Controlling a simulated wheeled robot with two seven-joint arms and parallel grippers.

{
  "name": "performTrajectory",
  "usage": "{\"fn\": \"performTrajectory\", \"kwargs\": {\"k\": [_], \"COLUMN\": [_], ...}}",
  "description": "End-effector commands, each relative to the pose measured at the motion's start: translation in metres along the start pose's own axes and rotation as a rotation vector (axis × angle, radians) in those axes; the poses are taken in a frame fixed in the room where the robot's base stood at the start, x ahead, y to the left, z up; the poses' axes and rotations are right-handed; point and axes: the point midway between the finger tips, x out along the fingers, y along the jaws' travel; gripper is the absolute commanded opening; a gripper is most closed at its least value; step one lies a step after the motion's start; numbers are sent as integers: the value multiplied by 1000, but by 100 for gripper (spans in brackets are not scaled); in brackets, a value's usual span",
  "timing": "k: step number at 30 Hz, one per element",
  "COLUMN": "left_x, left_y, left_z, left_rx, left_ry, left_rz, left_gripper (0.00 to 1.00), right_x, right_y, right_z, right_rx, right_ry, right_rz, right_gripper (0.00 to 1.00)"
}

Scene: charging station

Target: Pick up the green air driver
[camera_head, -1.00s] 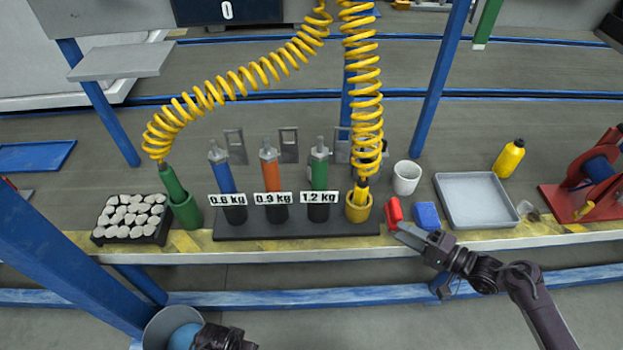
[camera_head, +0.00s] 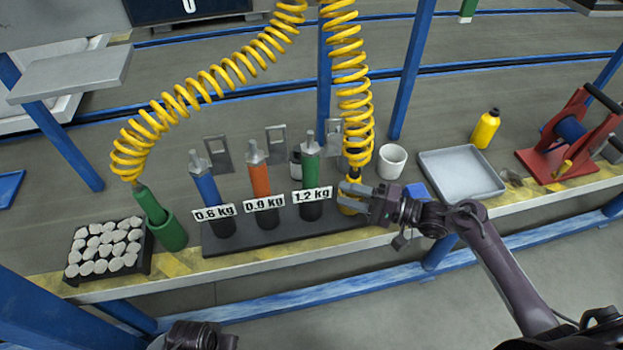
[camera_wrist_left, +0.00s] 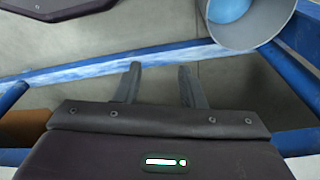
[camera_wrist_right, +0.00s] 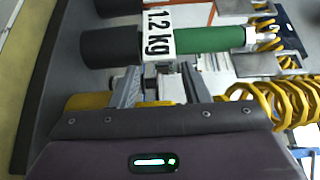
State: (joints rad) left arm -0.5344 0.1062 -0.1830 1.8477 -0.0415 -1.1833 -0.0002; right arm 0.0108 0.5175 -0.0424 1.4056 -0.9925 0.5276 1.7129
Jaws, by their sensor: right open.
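A green driver (camera_head: 311,165) stands upright in the rack behind the 1.2 kg label; it also shows in the right wrist view (camera_wrist_right: 212,40). Another green driver (camera_head: 150,206), joined to a yellow coil hose, sits tilted in a green holder (camera_head: 169,236) at the left. My right gripper (camera_head: 347,197) is open and empty at the yellow holder (camera_head: 349,211), right of the 1.2 kg driver; I cannot tell if it touches. It partly hides the yellow holder. My left gripper (camera_wrist_left: 158,75) is open and empty, low in front of the bench.
Blue (camera_head: 207,190) and orange (camera_head: 260,180) drivers stand left of the 1.2 kg one. A yellow coil hose (camera_head: 353,100) hangs close to my right gripper. A white cup (camera_head: 392,160), grey tray (camera_head: 460,172) and yellow bottle (camera_head: 486,129) stand to the right.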

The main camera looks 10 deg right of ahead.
Motion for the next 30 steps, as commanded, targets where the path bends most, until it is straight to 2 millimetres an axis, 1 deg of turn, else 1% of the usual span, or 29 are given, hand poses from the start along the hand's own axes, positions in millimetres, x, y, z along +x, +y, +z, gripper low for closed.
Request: {"fn": "performTrajectory", "kwargs": {"k": [1, 4, 6, 11, 14, 21, 28, 29, 30], "left_x": [-1, -6, -9, -9, -9, -8, -8, -9, -9], "left_y": [0, 1, 1, 2, 2, 2, 2, 2, 2], "left_z": [0, -1, -2, -1, -1, -1, -1, -1, -1], "left_rx": [1, 3, 3, 3, 3, 4, 4, 4, 4], "left_ry": [0, -2, -1, -3, -4, -5, -4, -4, -4], "left_rz": [0, 1, 2, 2, 2, 2, 2, 2, 2], "left_gripper": [36, 36, 36, 36, 36, 36, 36, 36, 36], "right_x": [9, 22, 25, 25, 25, 25, 25, 26, 26], "right_y": [0, 0, 1, 1, 1, 1, 1, -4, -4], "right_z": [2, 1, 1, 1, 1, 1, 1, 0, 0], "right_rx": [0, 0, 1, 1, 1, 1, 1, -5, -5], "right_ry": [-1, -1, 0, 0, 0, 0, 0, 0, 0], "right_rz": [-4, -2, -1, 0, 0, 1, 1, -9, -9], "right_gripper": [42, 42, 42, 42, 31, 0, 0, 0, 0]}}
